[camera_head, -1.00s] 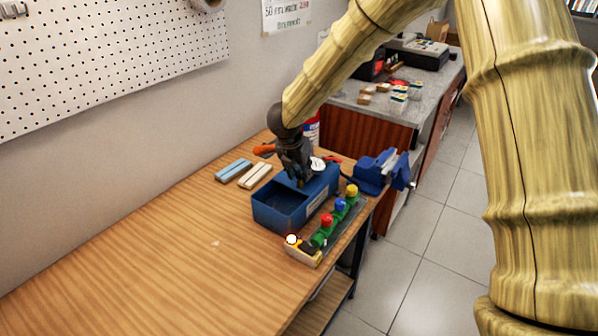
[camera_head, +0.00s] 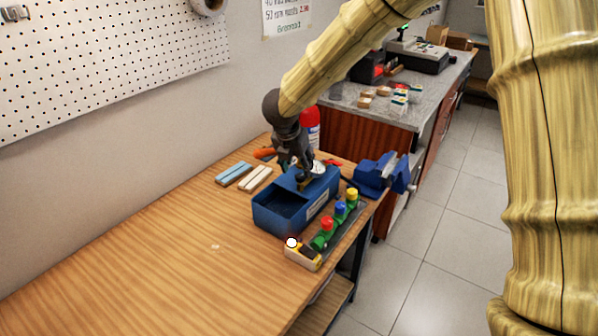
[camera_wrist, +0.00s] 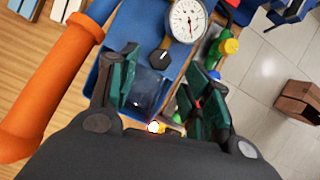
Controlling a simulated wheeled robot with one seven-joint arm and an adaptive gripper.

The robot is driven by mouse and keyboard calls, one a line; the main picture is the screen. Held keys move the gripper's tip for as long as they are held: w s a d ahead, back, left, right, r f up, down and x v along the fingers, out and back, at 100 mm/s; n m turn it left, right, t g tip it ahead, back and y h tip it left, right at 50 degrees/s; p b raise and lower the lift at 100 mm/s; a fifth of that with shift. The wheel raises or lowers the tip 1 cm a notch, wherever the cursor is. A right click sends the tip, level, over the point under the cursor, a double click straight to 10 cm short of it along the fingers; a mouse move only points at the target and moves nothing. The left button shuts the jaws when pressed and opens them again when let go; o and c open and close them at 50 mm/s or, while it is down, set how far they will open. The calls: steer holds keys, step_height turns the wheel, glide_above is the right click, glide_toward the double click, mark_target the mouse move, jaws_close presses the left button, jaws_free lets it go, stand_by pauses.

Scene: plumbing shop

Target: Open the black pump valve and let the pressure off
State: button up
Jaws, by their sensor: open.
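The blue test pump tank (camera_head: 275,222) stands on the wooden bench, with its basin open at the top. In the wrist view, the black valve knob (camera_wrist: 160,60) sits on the tank (camera_wrist: 173,55), just below the round white pressure gauge (camera_wrist: 187,20). The gauge also shows in the head view (camera_head: 318,168), partly behind my gripper. My gripper (camera_head: 302,180) is over the far end of the tank. In the wrist view its green-padded fingers (camera_wrist: 165,85) are apart, with the black knob between and beyond them. I see no contact with it. The orange pump handle (camera_wrist: 50,85) lies left of the fingers.
A strip of red, blue and yellow-capped green valves (camera_head: 325,238) lies along the tank's right side. A blue vise (camera_head: 380,173) stands behind it. A red bottle (camera_head: 310,125) is behind my gripper. The bench's left front is clear.

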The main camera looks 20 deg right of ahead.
steer(key=v, duration=0.7)
